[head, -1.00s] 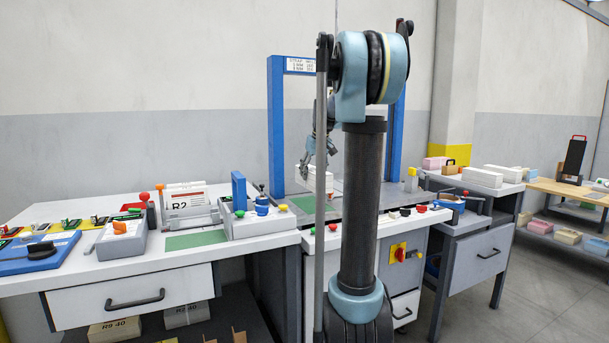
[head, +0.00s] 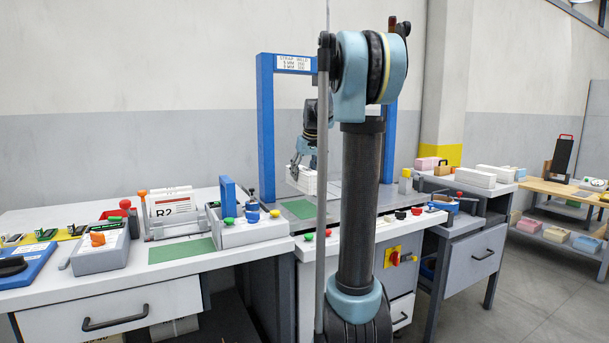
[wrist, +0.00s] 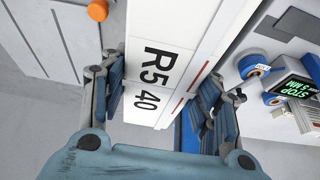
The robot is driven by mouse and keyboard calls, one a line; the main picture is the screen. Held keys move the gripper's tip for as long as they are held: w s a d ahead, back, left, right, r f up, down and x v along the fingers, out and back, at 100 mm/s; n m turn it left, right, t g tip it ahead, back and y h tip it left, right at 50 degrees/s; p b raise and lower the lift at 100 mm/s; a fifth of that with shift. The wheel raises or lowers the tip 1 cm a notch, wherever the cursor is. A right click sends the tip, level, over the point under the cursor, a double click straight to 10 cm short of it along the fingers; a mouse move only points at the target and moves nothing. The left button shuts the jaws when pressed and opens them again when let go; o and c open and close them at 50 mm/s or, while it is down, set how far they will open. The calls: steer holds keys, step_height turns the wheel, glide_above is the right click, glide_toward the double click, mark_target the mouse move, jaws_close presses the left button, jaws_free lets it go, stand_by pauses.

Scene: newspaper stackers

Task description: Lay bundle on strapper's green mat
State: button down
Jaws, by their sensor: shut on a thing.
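My gripper (head: 303,168) is shut on a white paper bundle (head: 306,184), partly hidden behind my arm and a thin pole. In the wrist view the bundle (wrist: 165,60) is marked "R5 40" and sits between both fingers of my gripper (wrist: 163,100). The strapper (head: 265,130) is a blue arch over a grey table. Its green mat (head: 300,209) shows just below and in front of the bundle in the head view. Whether the bundle touches the mat, I cannot tell.
Another green mat (head: 182,250) lies on the left bench. A grey-white box with a blue upright (head: 240,228) stands between it and the strapper. A side bench with white stacks (head: 474,177) is at right.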

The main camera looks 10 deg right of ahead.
mark_target(303, 189)
steer(key=shift+f, duration=3.85)
steer(key=shift+f, duration=0.45)
steer(key=shift+c, duration=2.4)
jaws_free()
steer(key=shift+f, duration=0.1)
